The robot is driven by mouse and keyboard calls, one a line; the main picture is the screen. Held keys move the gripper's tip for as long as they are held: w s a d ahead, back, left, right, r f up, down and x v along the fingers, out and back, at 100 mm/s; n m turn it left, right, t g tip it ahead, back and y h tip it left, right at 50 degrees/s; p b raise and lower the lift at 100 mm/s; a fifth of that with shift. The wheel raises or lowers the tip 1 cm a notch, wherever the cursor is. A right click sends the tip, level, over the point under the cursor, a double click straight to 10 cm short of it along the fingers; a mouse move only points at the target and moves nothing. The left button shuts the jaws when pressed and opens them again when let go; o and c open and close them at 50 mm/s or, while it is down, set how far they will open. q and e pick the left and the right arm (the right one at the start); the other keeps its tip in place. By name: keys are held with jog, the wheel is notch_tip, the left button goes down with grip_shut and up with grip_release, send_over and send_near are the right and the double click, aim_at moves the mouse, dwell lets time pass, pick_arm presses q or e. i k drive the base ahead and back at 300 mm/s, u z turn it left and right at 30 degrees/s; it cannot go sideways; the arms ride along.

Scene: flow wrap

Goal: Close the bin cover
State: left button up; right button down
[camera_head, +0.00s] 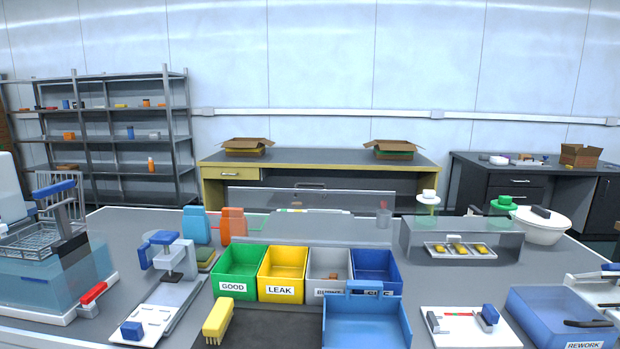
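Neither of my grippers is in view. The frame does not make clear which thing is the bin cover. A blue translucent bin labelled REWORK (540,316) stands at the lower right, with a black handle-like bar (588,323) near its front right. A larger light-blue bin (365,325) stands at the front centre, its front cut off by the frame edge. Behind it is a row of small open bins: green GOOD (232,288), yellow LEAK (281,290), grey (325,293) and blue (374,258), the last two partly hidden by the light-blue bin.
A white round vessel (541,232) with a black bar on top stands at the right. A grey stand (405,238) holds a tray of yellow pieces (458,249). A clamp device (165,270) and a yellow brush (217,320) are left of centre. The dark mat (265,328) is mostly clear.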

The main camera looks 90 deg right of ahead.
aim_at(324, 191)
jog(key=k, duration=1.1)
jog(key=z, duration=0.15)
